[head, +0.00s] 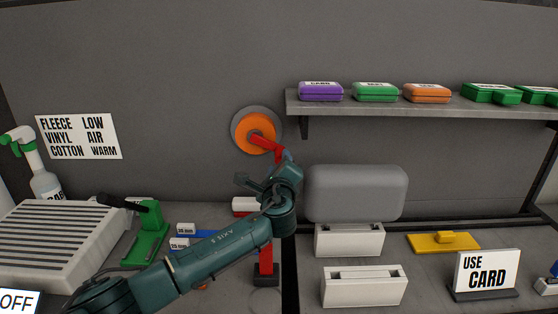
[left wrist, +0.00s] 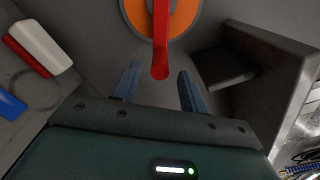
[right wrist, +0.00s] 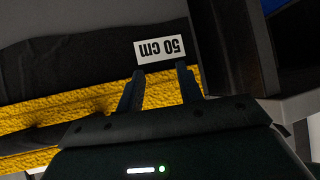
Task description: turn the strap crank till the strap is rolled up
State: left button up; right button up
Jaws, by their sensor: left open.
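The crank on the back wall has an orange disc (head: 254,127) on a grey round plate, with a red handle (head: 265,142) reaching to the lower right. In the left wrist view the handle (left wrist: 161,45) points down from the disc, its rounded end near the space between the fingertips. My left gripper (left wrist: 158,82) is open, a finger on either side of the handle's end, not closed on it. I cannot make out a strap.
A shelf (head: 420,107) with coloured cases juts from the wall right of the crank. Below stand a grey rounded block (head: 356,193) and white holders (head: 364,287). A red post (head: 266,260) stands beneath my left arm. Yellow rough material (right wrist: 65,107) lies near my right gripper.

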pick_arm(q)
jog(key=shift+w, duration=1.2)
jog(key=shift+c, duration=0.4)
grip_shut()
